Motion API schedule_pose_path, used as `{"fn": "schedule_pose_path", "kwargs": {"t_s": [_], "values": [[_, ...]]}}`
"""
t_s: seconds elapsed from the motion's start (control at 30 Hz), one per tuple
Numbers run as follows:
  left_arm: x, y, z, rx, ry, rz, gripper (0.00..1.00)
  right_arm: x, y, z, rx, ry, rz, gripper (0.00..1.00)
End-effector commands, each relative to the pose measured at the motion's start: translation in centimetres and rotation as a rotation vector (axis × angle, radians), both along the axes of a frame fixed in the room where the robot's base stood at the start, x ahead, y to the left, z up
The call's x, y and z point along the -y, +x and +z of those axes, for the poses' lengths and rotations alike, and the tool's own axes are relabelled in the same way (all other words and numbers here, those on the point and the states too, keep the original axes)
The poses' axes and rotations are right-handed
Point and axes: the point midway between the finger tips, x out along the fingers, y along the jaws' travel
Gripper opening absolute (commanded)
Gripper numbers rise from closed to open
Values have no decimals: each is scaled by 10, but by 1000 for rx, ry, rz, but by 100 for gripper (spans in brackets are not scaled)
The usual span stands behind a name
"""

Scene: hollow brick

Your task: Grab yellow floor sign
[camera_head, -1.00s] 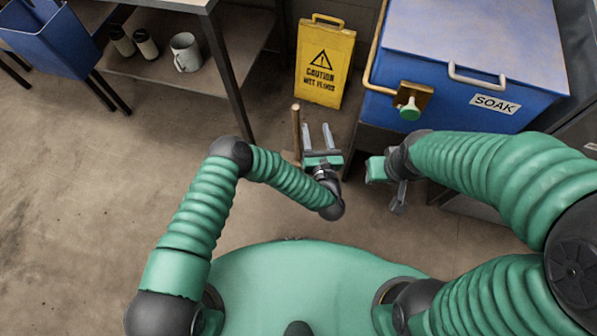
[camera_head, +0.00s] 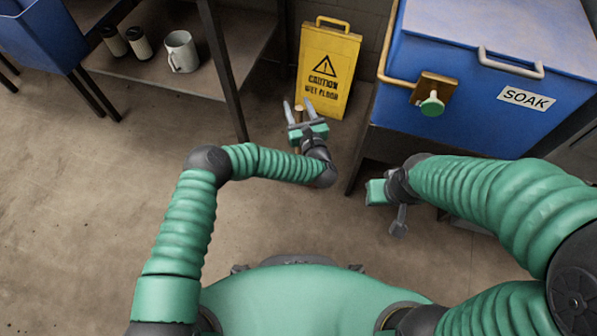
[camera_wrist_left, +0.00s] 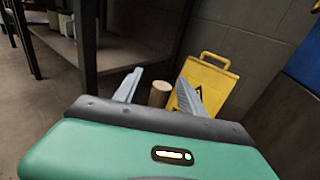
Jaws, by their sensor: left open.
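The yellow floor sign (camera_head: 326,68) stands upright against the wall, between the shelf and the blue soak tank, with its handle on top. It also shows in the left wrist view (camera_wrist_left: 212,80), partly hidden by a finger. My left gripper (camera_head: 299,104) is open in front of the sign's lower left, apart from it as far as I can tell. A wooden post end (camera_wrist_left: 160,93) shows between its fingers in the left wrist view. My right gripper (camera_head: 385,205) is near the tank's front leg; its fingers are mostly hidden.
The blue soak tank (camera_head: 480,100) with a green knob (camera_head: 432,104) stands right of the sign. A shelf with a dark leg (camera_head: 224,70) stands to the left, holding a white mug (camera_head: 181,51) and dark canisters (camera_head: 113,40).

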Motion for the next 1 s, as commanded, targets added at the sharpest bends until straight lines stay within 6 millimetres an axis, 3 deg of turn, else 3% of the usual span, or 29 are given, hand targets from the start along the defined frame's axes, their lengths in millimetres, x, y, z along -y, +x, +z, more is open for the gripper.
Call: {"fn": "schedule_pose_path", "kwargs": {"t_s": [0.03,0.1,0.37,0.7,1.0], "values": [[-3,9,-7,2,1,2,48,0,0,-13,-1,0,0,36],[-5,17,-5,1,-1,1,48,0,0,-16,-1,0,0,36],[-6,21,-2,0,0,-1,46,0,0,-14,0,0,0,36],[-5,21,-2,0,0,-1,2,0,0,-14,0,0,0,36],[-5,21,-2,-1,0,-1,0,0,0,-14,-1,0,0,36]]}}
